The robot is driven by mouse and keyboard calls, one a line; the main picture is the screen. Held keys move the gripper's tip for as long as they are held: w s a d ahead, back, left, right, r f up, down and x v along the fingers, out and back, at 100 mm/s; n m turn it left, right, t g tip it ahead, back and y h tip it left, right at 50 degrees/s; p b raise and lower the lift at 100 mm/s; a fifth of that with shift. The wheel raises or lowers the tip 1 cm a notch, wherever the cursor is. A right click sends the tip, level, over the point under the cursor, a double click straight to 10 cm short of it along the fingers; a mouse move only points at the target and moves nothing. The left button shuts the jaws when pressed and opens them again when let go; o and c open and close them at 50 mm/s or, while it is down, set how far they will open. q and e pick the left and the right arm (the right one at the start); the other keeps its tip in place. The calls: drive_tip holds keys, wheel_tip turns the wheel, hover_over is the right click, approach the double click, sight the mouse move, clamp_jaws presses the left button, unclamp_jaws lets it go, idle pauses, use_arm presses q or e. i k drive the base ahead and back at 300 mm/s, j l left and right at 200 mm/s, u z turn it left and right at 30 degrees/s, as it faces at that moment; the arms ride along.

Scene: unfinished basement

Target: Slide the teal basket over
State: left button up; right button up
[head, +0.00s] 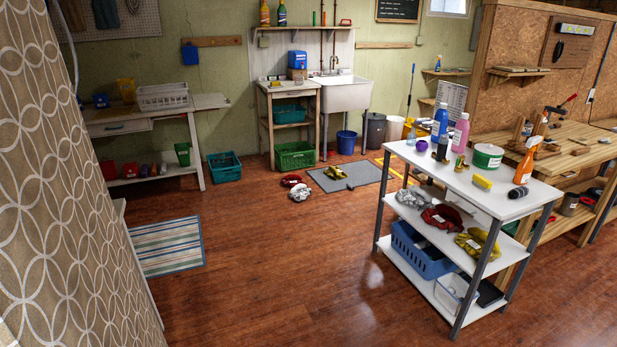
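A teal basket (224,172) sits on the wood floor at the back left, beside the leg of the white workbench, with some dark items inside. A second teal basket (289,114) stands on the shelf of the small wooden stand left of the sink. Its contents are hard to make out. Neither of my grippers shows in the head view.
A green crate (295,156) sits under the stand. A grey mat (345,177), red and white bundles and a striped rug (166,246) lie on the floor. A white shelf cart (470,180) stands at right. The middle floor is clear. A patterned curtain (70,180) fills the left edge.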

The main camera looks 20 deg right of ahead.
sight(229, 172)
drive_tip(key=i+l, duration=0.15)
drive_tip(key=l, duration=0.25)
drive_tip(key=i+l+u, duration=0.1)
drive_tip(key=l, duration=0.3)
drive_tip(key=i+l, duration=0.2)
drive_tip(key=l, duration=0.2)
drive_tip(key=i+l, duration=0.15)
drive_tip(key=i, duration=0.4)
drive_tip(key=i+l+z, duration=0.1)
drive_tip(key=i, duration=0.4)
drive_tip(key=i+l, duration=0.2)
drive_tip(key=i, duration=0.35)
drive_tip(key=i+z, duration=0.2)
drive_tip(key=i, duration=0.4)
drive_tip(key=i+z, duration=0.2)
drive_tip(key=i, duration=0.4)
drive_tip(key=i+j+z, duration=0.25)
drive_tip(key=i, duration=0.35)
drive_tip(key=i+l, duration=0.2)
drive_tip(key=i, duration=0.25)
drive_tip(key=i+l, duration=0.2)
drive_tip(key=i, duration=0.3)
drive_tip(key=i+l+u, duration=0.1)
drive_tip(key=i, duration=0.35)
drive_tip(key=i+l, duration=0.35)
drive_tip(key=i, duration=0.1)
